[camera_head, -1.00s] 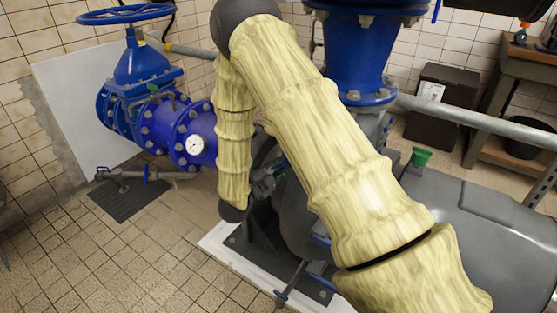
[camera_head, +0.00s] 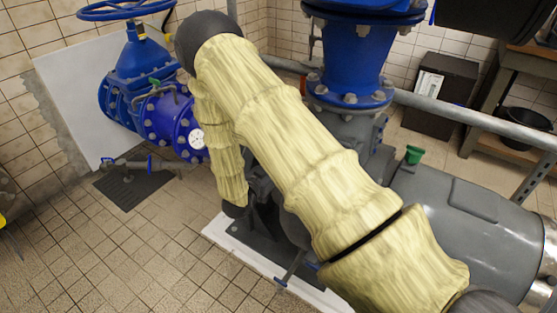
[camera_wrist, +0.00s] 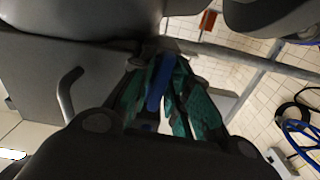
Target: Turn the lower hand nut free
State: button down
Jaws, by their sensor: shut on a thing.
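In the wrist view my gripper (camera_wrist: 165,92) has its teal-padded fingers closed around a narrow blue piece (camera_wrist: 159,84), seemingly the lower hand nut. The piece stands tilted between the fingers, against a dark grey body. Its far end and its thread are hidden. In the head view my gripper is hidden behind my pale yellow-sleeved arm. I cannot tell whether the nut is loose.
A small blue handle (camera_head: 281,282) sticks out low by the white plinth (camera_head: 225,232). Blue pipework (camera_head: 165,115) stands at left.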

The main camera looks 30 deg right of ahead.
jog(key=shift+f+n, duration=0.1)
jog(key=shift+n, duration=0.6)
jog(key=c, duration=1.5)
grip_release()
jog(key=v, duration=1.2)
